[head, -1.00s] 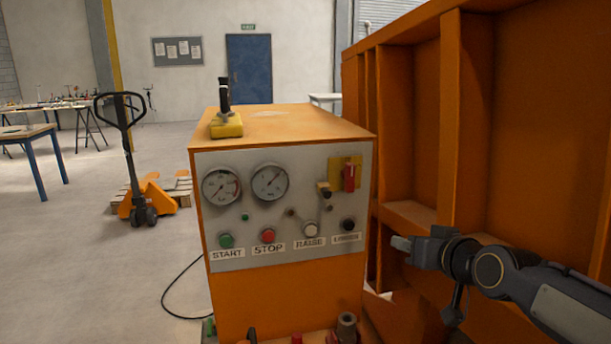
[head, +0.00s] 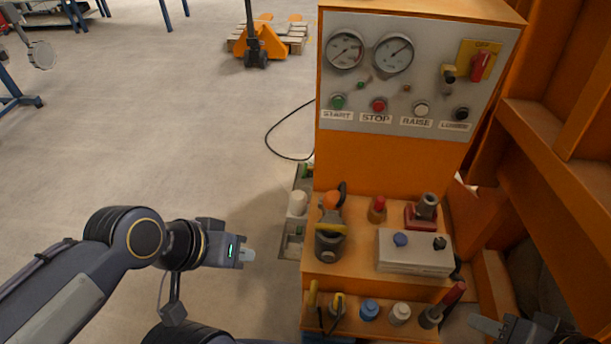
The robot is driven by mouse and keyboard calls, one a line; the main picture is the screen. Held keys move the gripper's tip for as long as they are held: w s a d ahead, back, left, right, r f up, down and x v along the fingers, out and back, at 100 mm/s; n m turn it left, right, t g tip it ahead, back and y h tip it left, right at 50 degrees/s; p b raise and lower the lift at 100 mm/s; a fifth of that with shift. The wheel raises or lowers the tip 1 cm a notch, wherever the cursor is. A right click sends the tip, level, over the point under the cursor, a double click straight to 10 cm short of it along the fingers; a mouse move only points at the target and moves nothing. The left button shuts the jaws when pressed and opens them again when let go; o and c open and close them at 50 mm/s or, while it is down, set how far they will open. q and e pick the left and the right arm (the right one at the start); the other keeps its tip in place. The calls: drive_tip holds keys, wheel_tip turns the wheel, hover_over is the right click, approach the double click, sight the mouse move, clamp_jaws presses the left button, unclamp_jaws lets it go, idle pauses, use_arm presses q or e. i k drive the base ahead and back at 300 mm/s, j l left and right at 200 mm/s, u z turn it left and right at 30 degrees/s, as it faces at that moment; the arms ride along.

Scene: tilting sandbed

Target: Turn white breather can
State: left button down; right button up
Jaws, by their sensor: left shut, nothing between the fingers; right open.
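A white can-shaped cylinder (head: 297,204) stands upright on a low grey ledge at the left side of the orange power unit; it looks like the breather can. A smaller off-white cap (head: 400,313) sits on the unit's low front shelf. My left gripper (head: 247,254) is shut and empty, left of and nearer than the white can, with a gap between them. My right gripper (head: 487,326) is open at the bottom right, beside the front shelf and well away from the can; it is partly cut off by the picture edge.
The orange unit's shelves (head: 345,276) carry a dark filter with an orange top (head: 331,234), a red knob (head: 377,207), a white block (head: 415,252) and a blue cap (head: 369,309). Orange bed walls (head: 545,140) close the right side.

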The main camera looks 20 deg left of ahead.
sight(298, 197)
drive_tip(key=j+u, duration=0.15)
drive_tip(key=u, duration=0.3)
drive_tip(key=j+u, duration=0.15)
drive_tip(key=u, duration=0.25)
drive_tip(key=j+u, duration=0.15)
drive_tip(key=u, duration=0.3)
drive_tip(key=i+j+u, duration=0.1)
drive_tip(key=u, duration=0.3)
